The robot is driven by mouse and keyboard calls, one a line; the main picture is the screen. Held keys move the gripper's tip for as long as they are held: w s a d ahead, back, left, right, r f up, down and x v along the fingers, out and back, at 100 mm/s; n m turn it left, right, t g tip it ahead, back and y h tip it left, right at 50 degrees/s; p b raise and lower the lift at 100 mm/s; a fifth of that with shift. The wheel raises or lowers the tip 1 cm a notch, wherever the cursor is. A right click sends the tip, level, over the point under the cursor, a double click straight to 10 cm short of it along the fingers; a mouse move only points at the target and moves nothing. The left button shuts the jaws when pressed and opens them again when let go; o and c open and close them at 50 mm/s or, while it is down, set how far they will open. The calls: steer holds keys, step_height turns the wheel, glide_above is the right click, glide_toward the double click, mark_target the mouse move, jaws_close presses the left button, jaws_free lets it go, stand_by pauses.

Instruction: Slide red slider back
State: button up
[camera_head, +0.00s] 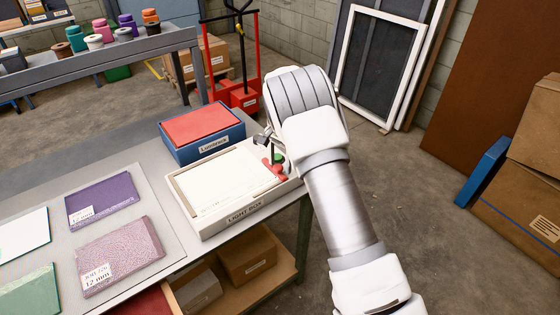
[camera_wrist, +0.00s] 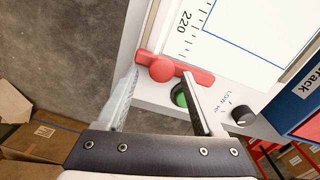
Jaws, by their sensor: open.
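The red slider (camera_wrist: 196,75) with its round red knob (camera_wrist: 162,70) lies along the edge of the light box (camera_head: 238,216). In the head view the red slider (camera_head: 274,168) shows at the box's right end, partly behind my arm. My gripper (camera_wrist: 162,77) is open, and in the wrist view its fingertips appear on either side of the knob, with a gap visible on both sides. I cannot tell whether the tips are level with the knob or above it. In the head view only a small part of my gripper (camera_head: 266,139) shows beside the slider.
A blue box (camera_head: 208,150) with a red top stands behind the light box. Sample boards, including a purple one (camera_head: 102,200), lie to the left.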

mark_target(280, 165)
steer(key=shift+r, duration=0.1)
step_height(280, 165, up, 17)
steer(key=shift+r, duration=0.15)
stand_by(0.4)
